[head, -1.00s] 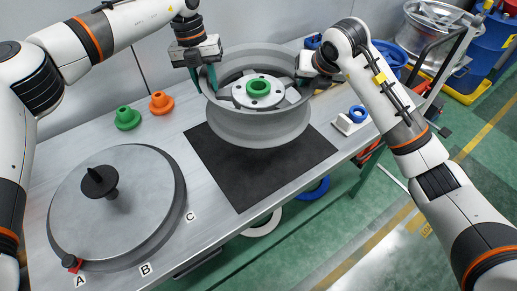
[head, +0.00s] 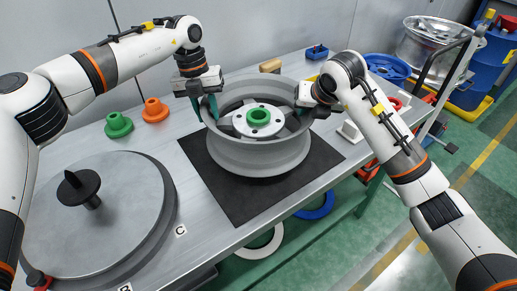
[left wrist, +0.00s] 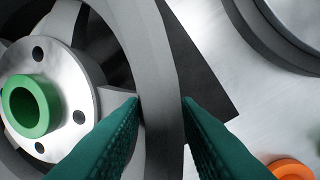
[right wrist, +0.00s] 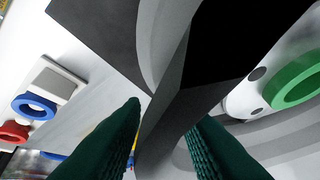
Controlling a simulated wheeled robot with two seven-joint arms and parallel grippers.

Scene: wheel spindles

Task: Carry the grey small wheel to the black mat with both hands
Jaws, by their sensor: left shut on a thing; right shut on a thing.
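The grey small wheel (head: 258,153) is upright, its open face up, over the black mat (head: 232,207). It is low over the mat; I cannot tell whether its underside touches. A green ring (head: 258,117) sits on its silver hub. My left gripper (head: 207,106) is shut on the left rim; the left wrist view shows the rim (left wrist: 163,80) between the teal fingers. My right gripper (head: 304,110) is shut on the right rim, partly hidden by its own wrist. In the right wrist view, the rim (right wrist: 168,125) passes between its fingers.
A large grey disc (head: 100,225) with a black knob lies at the left. Green (head: 118,125) and orange (head: 155,110) flanged pieces stand behind it. A blue wheel (head: 388,68) is at the back right. The mat's front is clear.

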